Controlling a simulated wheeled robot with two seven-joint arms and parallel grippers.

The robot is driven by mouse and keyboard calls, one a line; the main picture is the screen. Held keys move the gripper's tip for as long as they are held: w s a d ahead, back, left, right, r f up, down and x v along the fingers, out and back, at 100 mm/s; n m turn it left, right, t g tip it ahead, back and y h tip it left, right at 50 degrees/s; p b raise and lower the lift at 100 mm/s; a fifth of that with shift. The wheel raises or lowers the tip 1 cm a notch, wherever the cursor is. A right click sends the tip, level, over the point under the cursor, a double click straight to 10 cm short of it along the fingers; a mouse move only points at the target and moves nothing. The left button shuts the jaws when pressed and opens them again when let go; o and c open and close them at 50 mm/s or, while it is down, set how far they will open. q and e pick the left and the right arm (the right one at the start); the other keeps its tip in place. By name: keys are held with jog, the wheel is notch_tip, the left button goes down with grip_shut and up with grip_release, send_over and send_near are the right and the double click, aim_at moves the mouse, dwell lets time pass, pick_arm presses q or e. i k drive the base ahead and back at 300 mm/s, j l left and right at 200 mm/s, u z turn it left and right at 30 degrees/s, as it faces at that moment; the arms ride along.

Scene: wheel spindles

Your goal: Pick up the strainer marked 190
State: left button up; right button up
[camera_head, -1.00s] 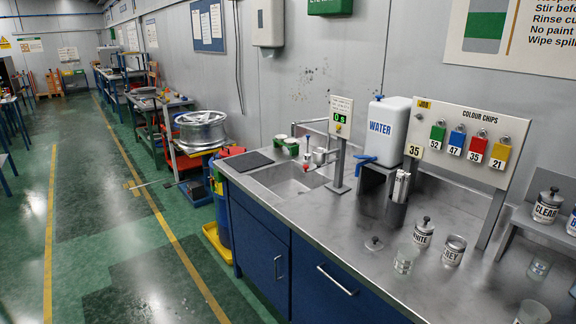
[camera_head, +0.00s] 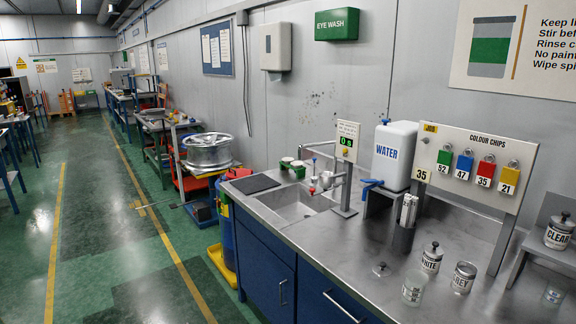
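I cannot read the mark 190 anywhere, and no strainer is clearly identifiable. Small green and white cup-like items (camera_head: 299,169) stand at the back edge of the sink (camera_head: 297,203), too small to tell what they are. A silver item with a red part (camera_head: 321,181) is by the tap, beside the post with the small display (camera_head: 346,144); its shape is unclear. Neither of my grippers is in view.
The steel counter holds a white WATER container (camera_head: 394,155), a jar marked WHITE (camera_head: 431,259), a jar marked GREY (camera_head: 463,278), a clear glass jar (camera_head: 413,288) and a colour chips board (camera_head: 465,168). A silver wheel (camera_head: 208,150) lies left of the counter. The green floor aisle is clear.

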aim_at(288, 164)
jog(key=i+j+u, duration=0.1)
jog(key=i+j, duration=0.75)
jog(key=j, duration=0.1)
